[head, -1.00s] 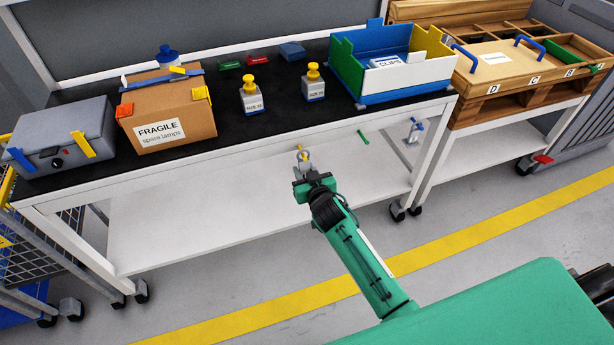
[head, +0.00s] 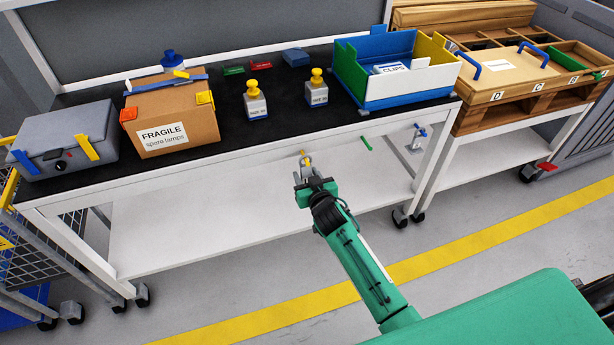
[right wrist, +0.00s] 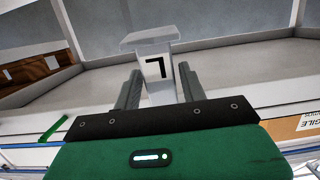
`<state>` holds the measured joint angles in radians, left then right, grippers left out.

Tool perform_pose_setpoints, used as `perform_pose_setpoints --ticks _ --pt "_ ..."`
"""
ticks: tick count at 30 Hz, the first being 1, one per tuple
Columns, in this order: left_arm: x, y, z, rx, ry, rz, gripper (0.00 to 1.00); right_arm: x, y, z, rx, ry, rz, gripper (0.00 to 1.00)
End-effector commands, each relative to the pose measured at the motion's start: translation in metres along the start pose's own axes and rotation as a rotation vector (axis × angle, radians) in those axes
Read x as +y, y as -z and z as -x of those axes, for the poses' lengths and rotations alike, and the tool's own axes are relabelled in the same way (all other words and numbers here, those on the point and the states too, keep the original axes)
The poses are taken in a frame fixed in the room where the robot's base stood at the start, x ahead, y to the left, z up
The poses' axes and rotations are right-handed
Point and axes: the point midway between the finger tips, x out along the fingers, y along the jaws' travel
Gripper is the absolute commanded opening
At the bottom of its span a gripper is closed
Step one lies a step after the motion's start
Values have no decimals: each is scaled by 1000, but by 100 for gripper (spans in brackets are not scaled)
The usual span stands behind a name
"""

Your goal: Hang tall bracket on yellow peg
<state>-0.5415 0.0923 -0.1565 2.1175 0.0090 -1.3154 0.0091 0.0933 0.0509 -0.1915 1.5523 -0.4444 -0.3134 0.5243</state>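The grey bracket (right wrist: 158,48), with a black angular mark on a white patch, stands between the two fingers of my right gripper (right wrist: 160,88) in the right wrist view. The gripper appears shut on it. In the head view my right gripper (head: 308,175) is at the table's front, just below and in front of the yellow peg (head: 306,158) on the front rail. The bracket is small and partly hidden by the fingers there, and I cannot tell whether it touches the peg. My left gripper is not in view.
A green peg (head: 367,143) and a blue peg (head: 421,130) with a grey part by it lie further right along the rail. A carton (head: 169,121), bottles and a bin (head: 420,88) stand on the black tabletop. A white lower shelf (head: 200,226) lies below.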

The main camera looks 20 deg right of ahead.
Motion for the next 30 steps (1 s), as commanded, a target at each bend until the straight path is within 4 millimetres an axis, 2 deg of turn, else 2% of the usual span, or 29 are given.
perform_pose_setpoints --ticks 2,10,14,17,30 --pt "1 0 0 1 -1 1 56 0 0 0 0 0 0 56" --pt "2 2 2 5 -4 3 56 0 -1 0 -1 0 0 56" --pt "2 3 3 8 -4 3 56 0 -1 7 -2 0 0 56" --pt "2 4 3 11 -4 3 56 0 -1 20 -2 0 -1 56" --pt "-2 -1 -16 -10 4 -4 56 0 -1 104 -2 0 -1 56"
